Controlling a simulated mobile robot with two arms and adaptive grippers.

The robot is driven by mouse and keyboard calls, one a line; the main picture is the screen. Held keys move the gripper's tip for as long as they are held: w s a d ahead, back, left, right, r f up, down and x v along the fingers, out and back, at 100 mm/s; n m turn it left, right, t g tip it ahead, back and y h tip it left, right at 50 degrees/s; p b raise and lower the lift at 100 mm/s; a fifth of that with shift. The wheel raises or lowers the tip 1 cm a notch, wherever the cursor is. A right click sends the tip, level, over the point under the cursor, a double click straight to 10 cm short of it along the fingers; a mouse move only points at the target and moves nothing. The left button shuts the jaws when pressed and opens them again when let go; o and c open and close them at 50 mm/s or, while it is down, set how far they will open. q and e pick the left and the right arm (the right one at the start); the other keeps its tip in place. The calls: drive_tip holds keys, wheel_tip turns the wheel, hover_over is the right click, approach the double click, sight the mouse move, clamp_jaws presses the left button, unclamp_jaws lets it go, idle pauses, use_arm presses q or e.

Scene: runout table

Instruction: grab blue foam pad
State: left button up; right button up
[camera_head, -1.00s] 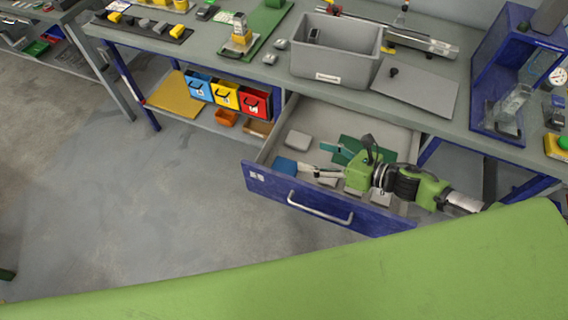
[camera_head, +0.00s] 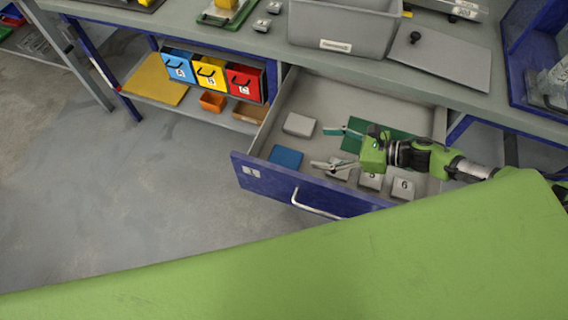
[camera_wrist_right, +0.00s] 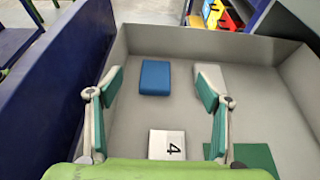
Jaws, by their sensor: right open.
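The blue foam pad (camera_head: 286,158) lies flat on the floor of the open drawer (camera_head: 300,87), near its left front corner. In the right wrist view the pad (camera_wrist_right: 155,77) sits beyond the fingertips, a little left of the middle between them. My right gripper (camera_head: 322,148) is over the drawer to the right of the pad, with its fingers spread and pointing left; it also shows in the right wrist view (camera_wrist_right: 156,90). Nothing is between its fingers at their height. A block marked 4 (camera_wrist_right: 167,144) lies below. My left gripper is not in view.
A grey pad (camera_head: 299,124) lies behind the blue one, and a green pad (camera_head: 390,141) lies farther right. Blocks marked 5 (camera_head: 371,180) and 6 (camera_head: 403,187) lie near the drawer front (camera_head: 262,181). A grey bin (camera_head: 345,27) stands on the table above.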

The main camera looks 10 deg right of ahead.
drive_tip(key=b, duration=0.3)
approach(284, 157)
drive_tip(key=d+r, duration=0.2)
drive_tip(key=shift+s+d+r, duration=0.1)
drive_tip(key=shift+s+d, duration=0.25)
drive_tip(key=shift+s, duration=0.05)
drive_tip(key=shift+a, duration=0.1)
drive_tip(key=b+x, duration=0.1)
drive_tip(key=x, duration=0.7)
drive_tip(key=shift+w+a, duration=0.15)
drive_tip(key=a+f, duration=0.1)
drive_tip(key=w+a+f+b, duration=0.1)
drive_tip(key=a+f, duration=0.1)
drive_tip(key=shift+w+a+b, duration=0.15)
drive_tip(key=shift+w+b, duration=0.1)
drive_tip(key=shift+b, duration=0.15)
drive_tip(key=shift+w+a+f, duration=0.15)
drive_tip(key=shift+w+a, duration=0.1)
drive_tip(key=shift+a, duration=0.1)
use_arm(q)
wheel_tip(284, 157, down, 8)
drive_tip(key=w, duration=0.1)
use_arm(e)
drive_tip(key=c, duration=0.8)
